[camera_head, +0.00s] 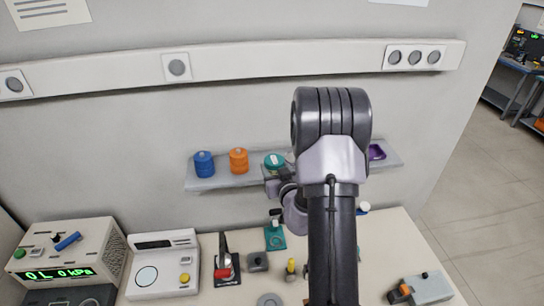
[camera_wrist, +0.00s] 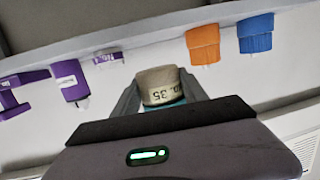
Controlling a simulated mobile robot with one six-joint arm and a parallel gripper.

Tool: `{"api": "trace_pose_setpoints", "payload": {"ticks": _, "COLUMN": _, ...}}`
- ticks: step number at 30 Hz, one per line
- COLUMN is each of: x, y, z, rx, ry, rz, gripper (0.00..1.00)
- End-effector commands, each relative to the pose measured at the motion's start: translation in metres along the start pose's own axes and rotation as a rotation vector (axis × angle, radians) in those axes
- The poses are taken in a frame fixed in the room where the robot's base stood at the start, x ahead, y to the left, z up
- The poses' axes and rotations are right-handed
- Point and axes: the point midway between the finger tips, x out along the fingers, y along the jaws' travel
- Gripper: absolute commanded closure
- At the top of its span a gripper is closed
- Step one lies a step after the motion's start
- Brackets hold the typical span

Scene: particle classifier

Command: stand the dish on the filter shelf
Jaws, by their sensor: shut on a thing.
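The dish (camera_head: 274,160) is teal with a pale label in the head view, level with the filter shelf (camera_head: 208,183). The gripper (camera_head: 274,174) is partly hidden behind my arm in the head view. The shelf edge (camera_wrist: 225,15) runs across the top of the tilted wrist view. I cannot tell whether the dish touches the shelf.
A blue stack (camera_head: 203,163) and an orange stack (camera_head: 238,160) stand on the shelf left of the dish. A purple item (camera_head: 376,152) is at its right end; purple things also show in the wrist view (camera_wrist: 70,80). Instruments, including a white scale (camera_head: 163,262), crowd the bench below.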

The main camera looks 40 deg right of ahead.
Motion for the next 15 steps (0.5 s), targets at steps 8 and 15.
{"api": "trace_pose_setpoints", "payload": {"ticks": 8, "x": 0.068, "y": 0.003, "z": -0.009, "rx": -0.001, "ry": 0.002, "rz": -0.001, "gripper": 0.93}}
{"api": "trace_pose_setpoints", "payload": {"ticks": 15, "x": 0.1, "y": 0.004, "z": -0.011, "rx": -0.002, "ry": 0.001, "rz": -0.001, "gripper": 0.93}}
